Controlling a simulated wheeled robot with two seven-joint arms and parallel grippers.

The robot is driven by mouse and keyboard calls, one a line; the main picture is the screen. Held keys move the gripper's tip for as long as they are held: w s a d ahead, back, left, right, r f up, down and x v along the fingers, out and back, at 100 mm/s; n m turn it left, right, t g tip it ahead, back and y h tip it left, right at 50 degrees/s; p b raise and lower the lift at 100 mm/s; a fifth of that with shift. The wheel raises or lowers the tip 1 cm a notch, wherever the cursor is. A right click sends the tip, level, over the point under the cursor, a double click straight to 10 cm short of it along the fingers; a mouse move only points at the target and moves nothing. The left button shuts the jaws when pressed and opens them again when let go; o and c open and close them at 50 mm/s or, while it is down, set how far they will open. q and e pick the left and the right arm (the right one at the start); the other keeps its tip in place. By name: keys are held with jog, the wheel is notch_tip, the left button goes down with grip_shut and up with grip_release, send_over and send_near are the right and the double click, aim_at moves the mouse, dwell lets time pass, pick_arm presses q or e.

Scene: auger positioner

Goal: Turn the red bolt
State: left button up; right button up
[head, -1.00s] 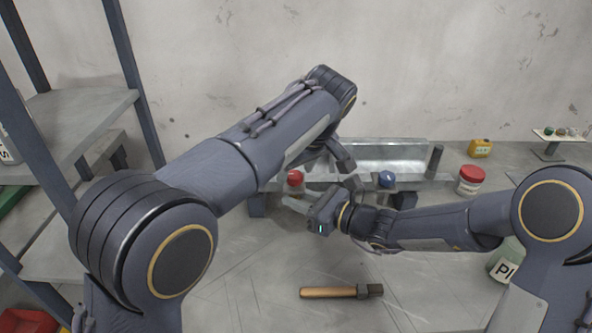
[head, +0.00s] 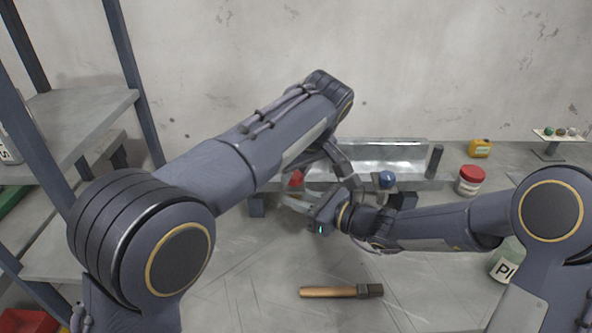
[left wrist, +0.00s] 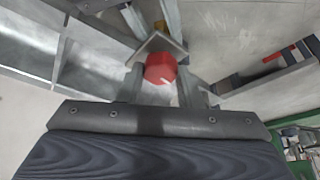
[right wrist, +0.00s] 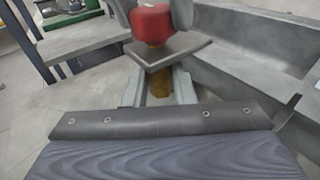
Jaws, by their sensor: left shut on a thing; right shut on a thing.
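The red bolt (head: 296,179) stands at the left end of the metal trough in the head view, partly covered by my left arm. In the left wrist view the red head (left wrist: 160,68) sits between the fingers of my left gripper (left wrist: 161,88), which is shut on it. The right wrist view shows the red head (right wrist: 150,23) above a tilted-looking square plate (right wrist: 178,51). Below that plate, my right gripper (right wrist: 161,90) is shut on a brownish-yellow part (right wrist: 160,80). The lower end of this part is hidden.
A blue knob (head: 386,179) stands to the right on the fixture. The metal trough (head: 385,153) runs behind. A hammer (head: 341,292) lies in front. A red-lidded jar (head: 471,180) and yellow can (head: 480,148) stand right. Shelving (head: 85,108) is at left.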

pick_arm(q)
jog(key=m+h, duration=0.1)
jog(key=m, duration=0.3)
jog(key=shift+a+m+t+h, duration=0.15)
jog(key=shift+m+t+h, duration=0.25)
jog(key=m+h, duration=0.1)
jog(key=m, duration=0.1)
jog(key=m+h, duration=0.1)
jog(key=m, duration=0.2)
jog(key=shift+a+m, duration=0.15)
jog(key=shift+m, duration=0.15)
jog(key=m+g+h, duration=0.1)
jog(key=m, duration=0.3)
jog(key=shift+a, duration=0.1)
jog(key=m, duration=0.2)
jog(key=m+g+h, duration=0.1)
jog(key=m, duration=0.2)
jog(key=shift+w+h, duration=0.1)
jog(key=shift+h, duration=0.2)
jog(key=shift+g, duration=0.3)
jog(key=o, duration=1)
jog(key=shift+c, duration=0.2)
